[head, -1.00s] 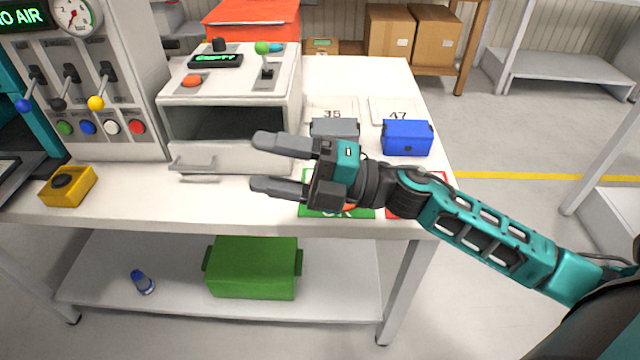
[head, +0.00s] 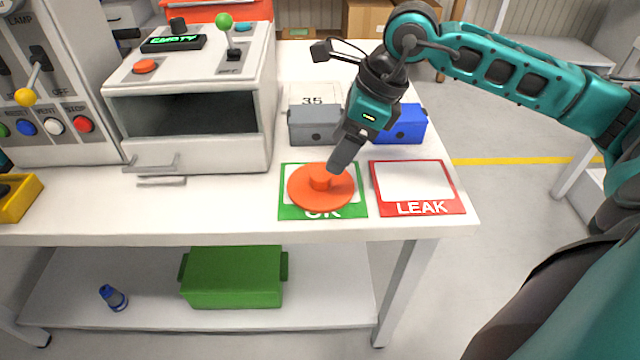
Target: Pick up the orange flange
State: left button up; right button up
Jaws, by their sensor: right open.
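The orange flange (head: 318,197) is a flat round disc with a short hub in its middle. It lies on the green-bordered OK card (head: 288,209) near the front edge of the workbench. My right gripper (head: 340,160) reaches in from the right and points down, its fingertips just above and right of the hub. The two fingers overlap from this angle, and I see no object between them. I cannot tell whether a fingertip touches the flange. My left gripper is not in view.
The red-bordered LEAK card (head: 415,186) lies empty to the right. A grey box (head: 313,126) and a blue box (head: 408,125) stand behind. A tester with an open chamber (head: 190,112) is at left. A green crate (head: 233,277) sits on the lower shelf.

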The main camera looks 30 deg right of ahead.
aim_at(321, 174)
jog(key=x, duration=0.6)
jog(key=shift+w+a+f, duration=0.2)
jog(key=shift+a+f, duration=0.05)
jog(key=shift+a, duration=0.1)
jog(key=c, duration=1.1)
jog(key=shift+r, duration=0.15)
jog(key=shift+c, duration=0.2)
